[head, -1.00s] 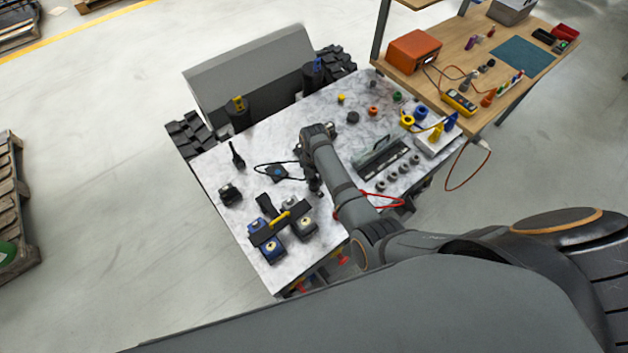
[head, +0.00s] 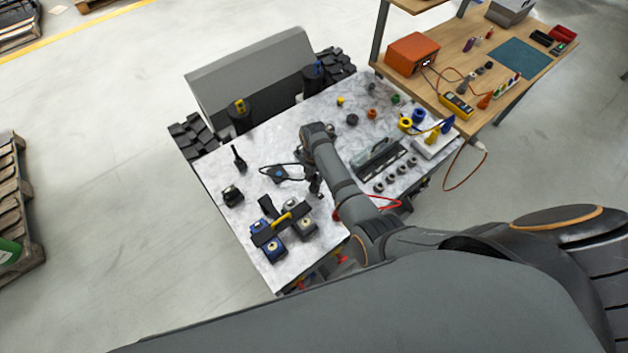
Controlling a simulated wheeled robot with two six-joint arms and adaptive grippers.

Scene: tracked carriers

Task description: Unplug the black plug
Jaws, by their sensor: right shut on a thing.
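My right gripper (head: 315,187) points down over the marbled table and is partly hidden by its own arm. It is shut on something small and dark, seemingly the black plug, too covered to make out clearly. A black cable (head: 298,179) runs from a small black device with a blue spot (head: 280,173) toward the gripper. I cannot tell whether the plug sits in a socket. A white socket block (head: 432,146) with yellow and blue plugs stands at the table's right end, apart from the gripper. My left gripper is out of view.
A black box (head: 232,195) and an upright black tool (head: 239,158) stand further left. A dark rack (head: 375,157) and several grey cylinders lie right of my arm. A wooden bench (head: 470,60) adjoins.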

